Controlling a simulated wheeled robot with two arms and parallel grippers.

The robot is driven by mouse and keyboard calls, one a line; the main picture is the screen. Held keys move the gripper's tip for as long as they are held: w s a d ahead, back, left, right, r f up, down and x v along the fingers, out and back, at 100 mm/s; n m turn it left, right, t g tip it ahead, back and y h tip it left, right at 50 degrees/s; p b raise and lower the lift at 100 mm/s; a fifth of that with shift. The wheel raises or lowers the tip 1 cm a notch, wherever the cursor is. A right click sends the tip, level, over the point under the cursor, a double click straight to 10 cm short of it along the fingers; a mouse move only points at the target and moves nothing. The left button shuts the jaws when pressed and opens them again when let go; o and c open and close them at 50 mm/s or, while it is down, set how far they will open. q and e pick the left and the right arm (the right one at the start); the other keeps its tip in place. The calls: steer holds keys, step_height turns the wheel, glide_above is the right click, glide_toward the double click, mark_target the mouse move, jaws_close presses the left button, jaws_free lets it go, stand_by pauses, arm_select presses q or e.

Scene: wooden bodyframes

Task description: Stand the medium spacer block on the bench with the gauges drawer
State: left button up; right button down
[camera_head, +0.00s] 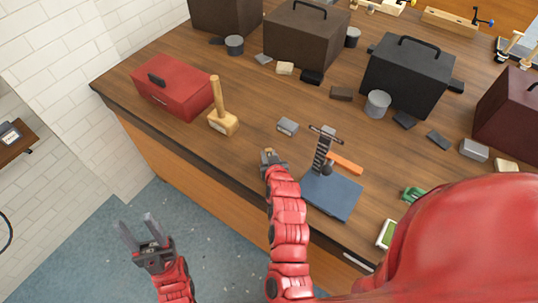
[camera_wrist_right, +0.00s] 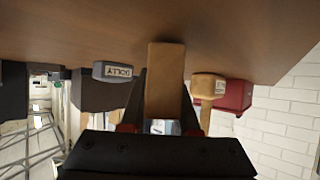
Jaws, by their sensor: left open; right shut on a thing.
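My right gripper (camera_head: 270,158) is over the front part of the wooden bench (camera_head: 165,115). It is shut on a plain tan-brown block (camera_wrist_right: 166,70), which stands out between its fingers in the right wrist view. In the head view the block is mostly hidden by the gripper. I cannot read a size mark on it or tell whether it touches the bench top. My left gripper (camera_head: 140,230) is open and empty, over the floor left of the bench. I cannot make out which drawer is the gauges drawer.
A grey block labelled DOLLY (camera_wrist_right: 119,71), a wooden mallet (camera_head: 222,121) and a red toolbox (camera_head: 172,87) are near the right gripper. A clamp-like tool (camera_head: 322,150) and blue plate (camera_head: 332,193) lie to its right. Dark cases (camera_head: 407,78) stand behind.

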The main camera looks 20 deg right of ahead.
steer(key=shift+f, duration=0.2)
steer(key=c, duration=0.6)
jaws_free()
steer(key=shift+s, duration=0.1)
steer(key=shift+s+a+r+b, duration=0.15)
steer(key=shift+s+r+b, duration=0.1)
steer(key=shift+s+b, duration=0.15)
steer(key=b+v, duration=0.1)
steer(key=v, duration=0.6)
steer(key=shift+s+a, duration=0.1)
steer(key=shift+s, duration=0.1)
steer(key=p+v, duration=0.8)
steer(key=v, duration=0.1)
steer(key=shift+w+r, duration=0.1)
